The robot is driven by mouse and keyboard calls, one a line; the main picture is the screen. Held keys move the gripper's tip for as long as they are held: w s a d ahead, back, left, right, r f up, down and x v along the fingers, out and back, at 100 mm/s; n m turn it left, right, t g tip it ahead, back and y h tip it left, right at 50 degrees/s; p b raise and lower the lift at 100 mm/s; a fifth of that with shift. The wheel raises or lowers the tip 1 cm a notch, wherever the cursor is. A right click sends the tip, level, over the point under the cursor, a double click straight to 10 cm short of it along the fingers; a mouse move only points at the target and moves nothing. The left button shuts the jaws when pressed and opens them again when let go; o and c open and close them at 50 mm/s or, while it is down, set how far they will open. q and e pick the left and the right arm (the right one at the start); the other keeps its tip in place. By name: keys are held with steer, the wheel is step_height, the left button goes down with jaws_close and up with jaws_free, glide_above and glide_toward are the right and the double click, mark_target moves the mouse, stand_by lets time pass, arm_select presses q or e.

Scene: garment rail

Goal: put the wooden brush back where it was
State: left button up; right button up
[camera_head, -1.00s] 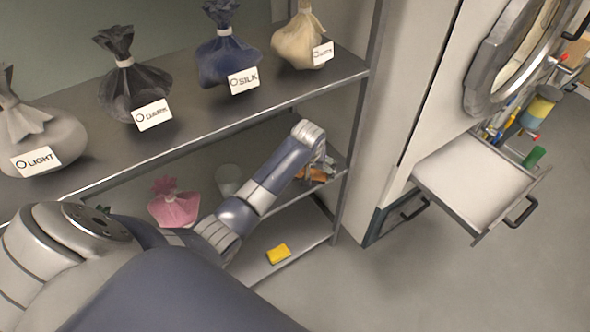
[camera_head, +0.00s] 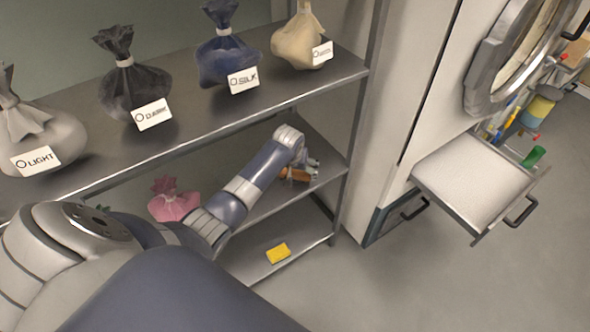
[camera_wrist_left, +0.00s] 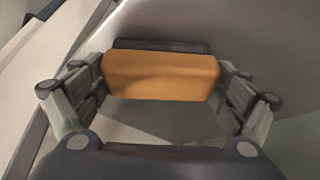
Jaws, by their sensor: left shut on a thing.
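The wooden brush (camera_head: 294,174) is an orange-brown block at the right part of the middle shelf (camera_head: 325,172). In the left wrist view the brush (camera_wrist_left: 160,76) lies crosswise between the two fingers, with a dark strip along its far side. My left gripper (camera_head: 305,168) is shut on the brush by its two ends; it also shows in the left wrist view (camera_wrist_left: 160,88). I cannot tell whether the brush touches the shelf or is held just above it. My right gripper is not in view.
A pink bag (camera_head: 172,201) sits further left on the middle shelf. A yellow block (camera_head: 278,253) lies on the lower shelf. Labelled bags, such as SILK (camera_head: 226,58), stand on the top shelf above my arm. A pulled-out drawer (camera_head: 475,180) is at the right.

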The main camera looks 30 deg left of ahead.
mark_target(294, 174)
arm_select(q)
steer(key=o, duration=0.8)
steer(key=shift+f, duration=0.1)
steer(key=shift+o, duration=0.2)
steer(key=shift+s+r, duration=0.15)
steer(key=shift+r, duration=0.55)
steer(key=p+v, duration=0.1)
steer(key=v, duration=0.3)
steer(key=s+d, duration=0.4)
steer(key=s, duration=0.7)
steer(key=shift+d, duration=0.4)
steer(key=shift+f, duration=0.1)
